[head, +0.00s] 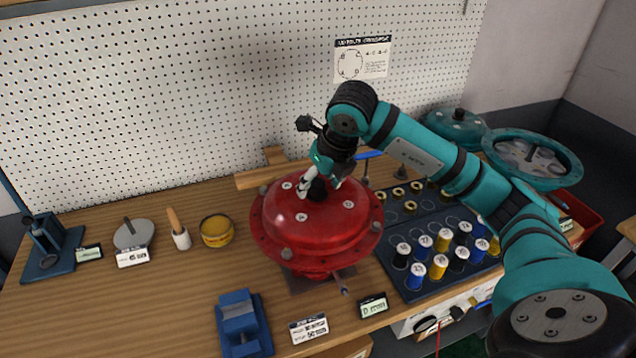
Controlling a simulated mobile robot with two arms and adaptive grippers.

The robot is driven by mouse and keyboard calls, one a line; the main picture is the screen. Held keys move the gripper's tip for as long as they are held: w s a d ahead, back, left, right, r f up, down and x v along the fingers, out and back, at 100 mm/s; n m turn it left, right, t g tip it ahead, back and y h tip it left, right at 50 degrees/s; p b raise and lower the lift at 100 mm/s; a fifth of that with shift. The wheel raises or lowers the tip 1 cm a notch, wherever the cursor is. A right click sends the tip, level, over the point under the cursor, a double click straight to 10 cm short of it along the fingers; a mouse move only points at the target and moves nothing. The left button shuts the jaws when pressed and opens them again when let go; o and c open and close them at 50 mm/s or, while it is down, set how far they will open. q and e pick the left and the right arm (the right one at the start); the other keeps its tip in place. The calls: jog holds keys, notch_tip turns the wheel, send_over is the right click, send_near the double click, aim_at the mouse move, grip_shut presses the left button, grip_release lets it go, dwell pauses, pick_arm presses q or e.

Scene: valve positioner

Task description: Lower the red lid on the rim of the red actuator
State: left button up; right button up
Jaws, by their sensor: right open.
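The red lid (312,222) is a domed disc with a black knob (317,190) on top. It sits level over the red actuator (318,273), whose body shows only as a strip below the wide red flange. No gap shows between lid and rim, but I cannot tell whether they fit fully. My right gripper (320,186) points down at the knob from above, its fingers open on either side of it. I cannot tell whether they touch it. My left gripper is out of view.
A dark tray (408,285) with blue, yellow and black spools stands right of the actuator. A blue block (240,322) lies in front. A yellow tin (216,231), a brush (179,232) and a grey disc (133,235) stand left. Teal covers (455,128) stand back right.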

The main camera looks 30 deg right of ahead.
jog(key=v, duration=1.1)
jog(key=shift+r, duration=0.2)
